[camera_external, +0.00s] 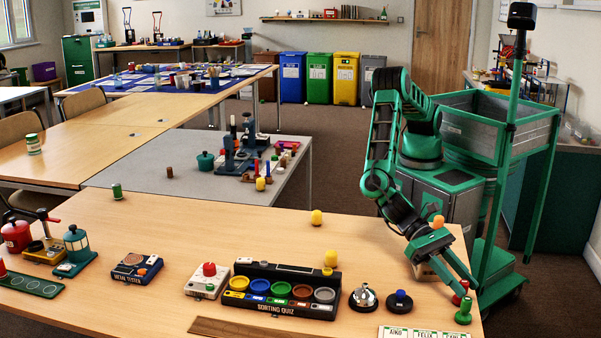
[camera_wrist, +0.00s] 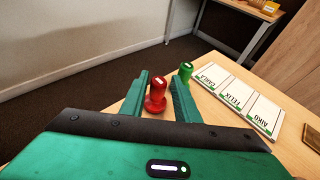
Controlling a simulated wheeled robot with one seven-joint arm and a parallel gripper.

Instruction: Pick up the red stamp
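The red stamp (camera_external: 459,292) stands upright near the right front corner of the wooden table, partly hidden by my gripper in the external view. In the wrist view the red stamp (camera_wrist: 156,98) shows between the two green fingers of my gripper (camera_wrist: 161,78), with a gap to the fingers. My gripper (camera_external: 466,287) is open and reaches down over the table corner with nothing held. A green stamp (camera_external: 463,312) stands close by; in the wrist view it (camera_wrist: 186,71) is just beyond the right fingertip.
A name card sheet (camera_wrist: 238,99) lies right of the green stamp in the wrist view. A dark-blue-knobbed round piece (camera_external: 400,302), a silver bell (camera_external: 363,298) and the sorting quiz tray (camera_external: 282,308) stand to the left. The table edge is close to the stamps.

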